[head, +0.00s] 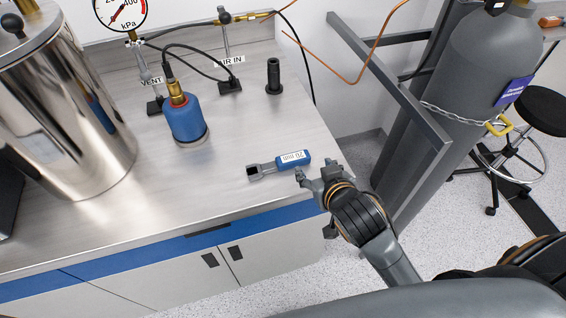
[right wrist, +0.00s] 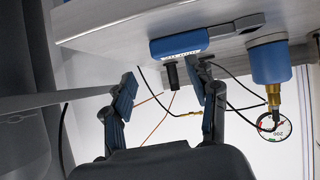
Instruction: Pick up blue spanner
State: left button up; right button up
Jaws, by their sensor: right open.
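The blue spanner (head: 292,158) lies flat on the bench near its front right edge. It has a blue handle with a white label and a grey open jaw pointing left. My right gripper (head: 315,177) is just right of the handle end, at the bench edge, open and empty. In the right wrist view the spanner's blue handle (right wrist: 180,43) shows above the gap between the spread fingers of my right gripper (right wrist: 168,92), apart from them. My left gripper is not in view.
A large steel vessel (head: 70,110) is at left. A grey gas cylinder (head: 485,60) and metal frame (head: 400,90) stand right of the bench.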

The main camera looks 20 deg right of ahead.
jog(key=w+a+r+n+t+y, duration=0.1)
jog(key=w+a+r+t, duration=0.15)
jog(key=r, duration=0.25)
jog(key=w+a+r+t+y, duration=0.2)
jog(key=w+r, duration=0.2)
jog(key=r, duration=0.1)
jog(key=w+a+r+n+t+y, duration=0.1)
jog(key=w+a+r+t, duration=0.2)
jog(key=r, duration=0.2)
jog(key=s+a+r+n+g+y, duration=0.3)
jog(key=a+r+n+g+y, duration=0.6)
jog(key=a+n+y, duration=0.55)
jog(key=n+g+h, duration=0.1)
jog(key=g+h, duration=0.9)
jog(key=h, duration=0.4)
send_near(285, 159)
jog(key=p+x, duration=0.2)
jog(key=x, duration=0.2)
jog(key=shift+f, duration=0.1)
jog(key=shift+s+a+f+p, duration=0.1)
jog(key=shift+a+f+p, duration=0.2)
jog(key=shift+f+p, duration=0.2)
jog(key=p+x, duration=0.1)
jog(key=x, duration=0.2)
jog(key=shift+a+f, duration=0.1)
jog(key=shift+f, duration=0.2)
jog(key=shift+a+f, duration=0.1)
jog(key=shift+f, duration=0.25)
grip_shut()
